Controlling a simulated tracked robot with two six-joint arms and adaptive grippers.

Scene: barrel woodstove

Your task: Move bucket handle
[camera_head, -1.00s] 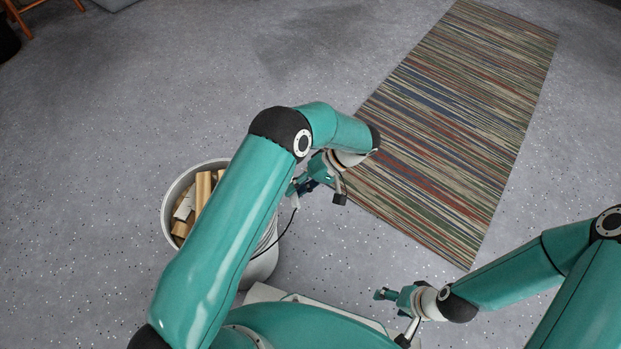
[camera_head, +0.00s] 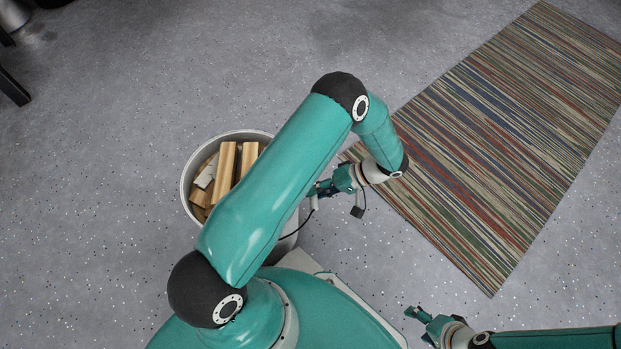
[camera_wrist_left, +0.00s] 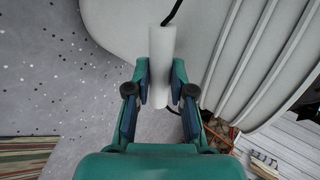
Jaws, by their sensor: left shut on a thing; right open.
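The bucket (camera_head: 186,182) is pale, round and ribbed. It stands on the floor left of centre in the head view, partly behind my left arm. Its handle (camera_wrist_left: 161,62) has a white cylindrical grip on a black wire, and the wire (camera_head: 297,229) hangs at the bucket's right side. My left gripper (camera_head: 315,191) is shut on the white grip, beside the bucket wall. The wrist view shows the grip between its two fingers (camera_wrist_left: 160,88). My right gripper (camera_head: 415,314) is open and empty at the lower right, apart from the bucket.
Split firewood (camera_head: 226,172) fills the bucket. A striped rug (camera_head: 500,130) lies on the right. Dark furniture legs (camera_head: 12,88) stand at the far left edge. The grey speckled floor (camera_head: 120,110) is clear behind and left of the bucket.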

